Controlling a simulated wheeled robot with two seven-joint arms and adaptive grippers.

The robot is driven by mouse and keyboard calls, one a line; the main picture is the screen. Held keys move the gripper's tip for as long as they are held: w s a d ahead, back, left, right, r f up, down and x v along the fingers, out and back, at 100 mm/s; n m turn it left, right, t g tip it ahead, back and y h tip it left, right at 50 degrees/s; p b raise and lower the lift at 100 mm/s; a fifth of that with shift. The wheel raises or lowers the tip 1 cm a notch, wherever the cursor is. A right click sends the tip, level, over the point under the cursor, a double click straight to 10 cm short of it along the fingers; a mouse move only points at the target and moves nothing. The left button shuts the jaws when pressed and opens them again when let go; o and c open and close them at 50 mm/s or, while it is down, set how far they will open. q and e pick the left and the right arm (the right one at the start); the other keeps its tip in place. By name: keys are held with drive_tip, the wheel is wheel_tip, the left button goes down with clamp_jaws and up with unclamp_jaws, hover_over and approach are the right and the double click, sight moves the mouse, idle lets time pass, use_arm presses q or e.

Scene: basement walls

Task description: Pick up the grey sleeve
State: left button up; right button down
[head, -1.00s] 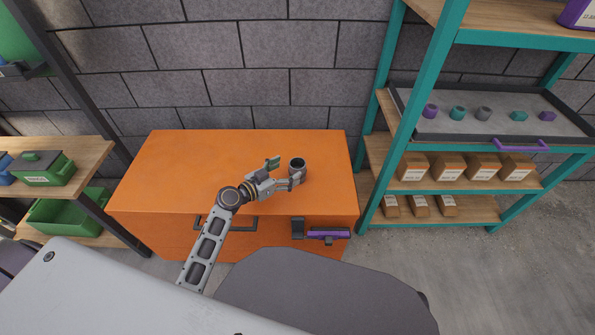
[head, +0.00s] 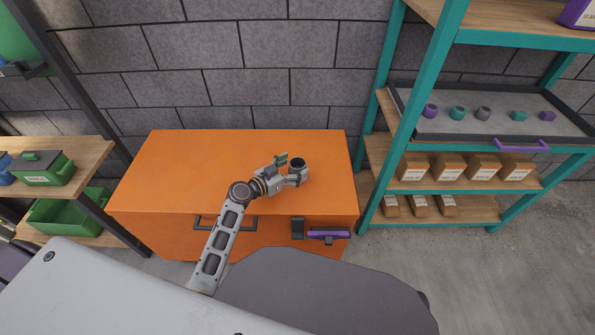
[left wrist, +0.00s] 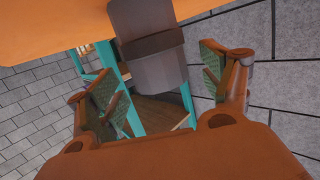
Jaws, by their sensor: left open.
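The grey sleeve (head: 298,163) stands upright on the orange chest top, near its right side, with its dark open end up. My left gripper (head: 289,172) is open right beside it, one finger behind its left side and the other along its front. In the left wrist view, the sleeve (left wrist: 152,60) shows as a stepped grey cylinder between the open fingers (left wrist: 160,85), with a gap visible to the right finger pad. The frames do not show clear contact. My right gripper is not in view.
The orange chest (head: 200,160) is otherwise clear on top. A teal shelf stands to the right with a tray (head: 420,128) of several small purple, teal and grey parts, and brown boxes (head: 450,167) below. Green bins (head: 42,180) stand on the left shelf.

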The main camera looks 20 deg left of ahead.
use_arm(q)
drive_tip(key=shift+x, duration=1.15)
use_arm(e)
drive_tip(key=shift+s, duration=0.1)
use_arm(q)
drive_tip(key=shift+c, duration=0.3)
drive_tip(key=c, duration=1.1)
drive_tip(key=shift+r, duration=0.15)
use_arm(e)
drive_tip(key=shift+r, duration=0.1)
